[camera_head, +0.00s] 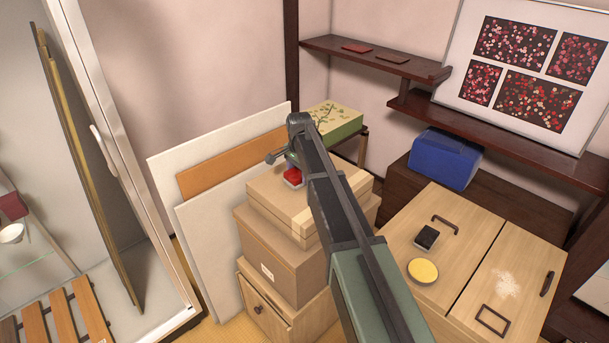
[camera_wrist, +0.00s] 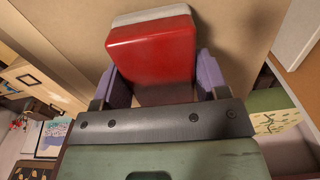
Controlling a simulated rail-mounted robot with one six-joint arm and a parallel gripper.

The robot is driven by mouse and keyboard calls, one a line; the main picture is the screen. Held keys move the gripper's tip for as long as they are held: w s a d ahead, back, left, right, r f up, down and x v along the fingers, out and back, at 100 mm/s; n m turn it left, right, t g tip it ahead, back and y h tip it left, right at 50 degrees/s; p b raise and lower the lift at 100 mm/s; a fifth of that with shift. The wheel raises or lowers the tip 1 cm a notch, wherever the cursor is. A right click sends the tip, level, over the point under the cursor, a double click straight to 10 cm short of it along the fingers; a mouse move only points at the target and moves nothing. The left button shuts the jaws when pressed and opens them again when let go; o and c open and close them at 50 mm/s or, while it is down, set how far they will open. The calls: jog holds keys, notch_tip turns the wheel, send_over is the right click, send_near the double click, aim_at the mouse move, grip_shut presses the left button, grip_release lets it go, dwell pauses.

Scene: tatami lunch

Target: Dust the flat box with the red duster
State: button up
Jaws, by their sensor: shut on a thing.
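The red duster (camera_wrist: 152,45) is a red block with a pale layer along its far edge. My gripper (camera_wrist: 158,80) is shut on it, with a purple finger on each side. In the head view the duster (camera_head: 293,177) shows as a small red patch beside my gripper (camera_head: 290,165), just over the flat box (camera_head: 268,201). The flat box is light tan and lies on top of stacked boxes. Its plain tan surface fills much of the wrist view behind the duster (camera_wrist: 75,35). I cannot tell whether the duster touches the lid.
A green patterned box (camera_head: 338,121) stands behind my arm. Pale and orange panels (camera_head: 215,170) lean at the left. At the right, a wooden cabinet (camera_head: 455,225) bears a black block (camera_head: 426,238), a yellow round item (camera_head: 423,270) and a white powdery patch (camera_head: 507,284). A blue container (camera_head: 444,160) stands behind it.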

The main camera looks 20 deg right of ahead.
jog(key=shift+w+a, duration=0.45)
jog(key=shift+w, duration=0.4)
jog(key=shift+w+a, duration=0.45)
jog(key=shift+w, duration=0.4)
jog(key=shift+w+a, duration=0.45)
jog(key=shift+w, duration=0.4)
jog(key=shift+w+d+f, duration=0.1)
jog(key=shift+w+d, duration=0.25)
jog(key=shift+d, duration=0.35)
jog(key=shift+w+d+f, duration=0.1)
jog(key=shift+w+d, duration=0.2)
jog(key=shift+d, duration=0.35)
jog(key=shift+c, duration=0.3)
jog(key=shift+s+d+r, duration=0.1)
jog(key=shift+s+d, duration=0.4)
jog(key=shift+s, duration=0.4)
jog(key=shift+s+d, duration=0.45)
jog(key=shift+s, duration=0.4)
jog(key=shift+s+d, duration=0.4)
jog(key=shift+s, duration=0.45)
jog(key=shift+s+d, duration=0.35)
jog(key=shift+s, duration=0.5)
jog(key=shift+s+d, duration=0.5)
jog(key=shift+s, duration=0.35)
jog(key=shift+s+d, duration=0.5)
jog(key=shift+s, duration=0.35)
notch_tip(320, 180, up, 6)
jog(key=p, duration=0.6)
